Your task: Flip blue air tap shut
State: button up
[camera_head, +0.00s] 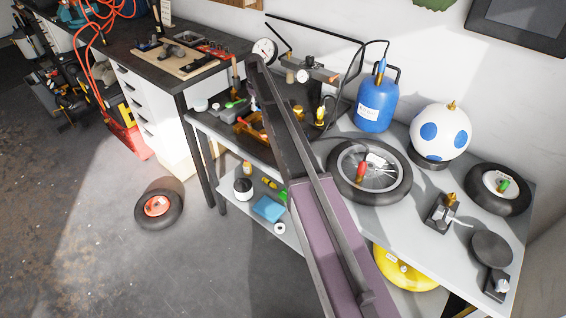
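A small blue upright piece (381,67), which looks like the blue tap, stands on top of the blue tank (376,104) at the back of the grey bench. It is small in this view, and I cannot tell whether it is open or shut. The tank has a white label and a dark handle frame behind its top. A long dark and mauve arm part, which looks like mine, crosses the middle of the view, left of the tank and apart from it. I see no gripper fingers.
The grey bench (425,205) holds a large spoked wheel (345,182) with a red piece, a white ball with blue spots (440,131), and a smaller wheel (498,207) with a green piece.

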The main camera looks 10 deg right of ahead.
jog(key=shift+r+p, duration=7.15)
jog(key=s+f+m+b, duration=0.2)
jog(key=s+f+b, duration=0.1)
jog(key=s, duration=1)
jog(key=s+d+f+m+b, duration=0.1)
jog(key=s+f+b, duration=0.3)
jog(key=s, duration=0.8)
jog(key=s+f+m+b, duration=0.3)
jog(key=s+f+b, duration=0.1)
jog(key=s, duration=0.9)
jog(key=shift+s+d, duration=0.25)
jog(key=shift+s, duration=0.05)
jog(key=shift+f, duration=0.1)
jog(key=s+m, duration=0.1)
jog(key=s, duration=0.8)
jog(key=shift+s+d, duration=0.1)
jog(key=shift+s, duration=0.1)
